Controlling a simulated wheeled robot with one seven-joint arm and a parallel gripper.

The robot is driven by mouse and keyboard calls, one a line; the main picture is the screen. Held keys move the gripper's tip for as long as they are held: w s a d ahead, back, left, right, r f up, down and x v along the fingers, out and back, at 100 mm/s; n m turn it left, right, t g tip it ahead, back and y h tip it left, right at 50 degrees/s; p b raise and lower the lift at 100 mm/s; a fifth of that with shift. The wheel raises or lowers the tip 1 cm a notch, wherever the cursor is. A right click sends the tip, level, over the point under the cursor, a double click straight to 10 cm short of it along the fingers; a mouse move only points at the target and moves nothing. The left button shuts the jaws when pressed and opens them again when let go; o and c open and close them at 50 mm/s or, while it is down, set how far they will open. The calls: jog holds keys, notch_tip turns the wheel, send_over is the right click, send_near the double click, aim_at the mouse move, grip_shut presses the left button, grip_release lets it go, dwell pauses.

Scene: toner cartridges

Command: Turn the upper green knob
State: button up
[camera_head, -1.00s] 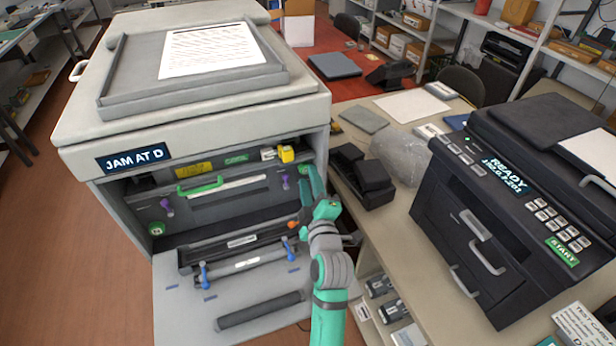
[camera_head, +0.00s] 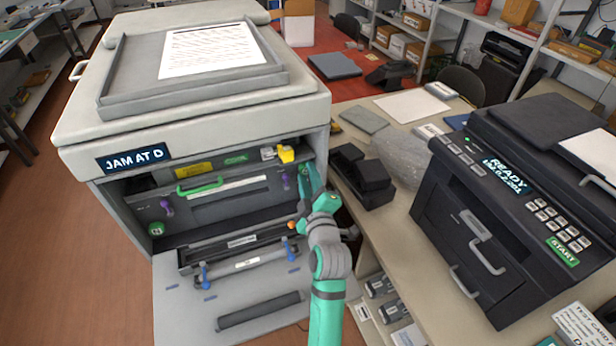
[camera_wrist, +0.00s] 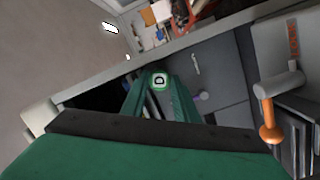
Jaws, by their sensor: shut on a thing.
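The upper green knob (camera_wrist: 159,81) shows in the wrist view as a round green disc with a letter on its face. My gripper (camera_wrist: 158,92) is at the knob, with its two green fingers shut on it from either side. In the head view my gripper (camera_head: 309,178) reaches into the right side of the open copier (camera_head: 120,120), and it hides most of the upper knob. A lower green knob (camera_head: 156,229) sits at the left of the copier opening.
An orange lever (camera_wrist: 270,132) stands close to my gripper in the wrist view. A yellow part (camera_head: 286,154), a green handle (camera_head: 200,186) and purple levers (camera_head: 166,207) are inside the copier. The lowered door (camera_head: 190,320) lies below. A table with a black printer (camera_head: 500,250) stands to the right.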

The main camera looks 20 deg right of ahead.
dwell(0.3)
jog(key=o, duration=0.8)
jog(key=shift+s, duration=0.1)
jog(key=s, duration=0.3)
jog(key=s+a, duration=0.1)
jog(key=s, duration=0.6)
jog(key=shift+s+a+r, duration=0.15)
jog(key=shift+s+a, duration=0.1)
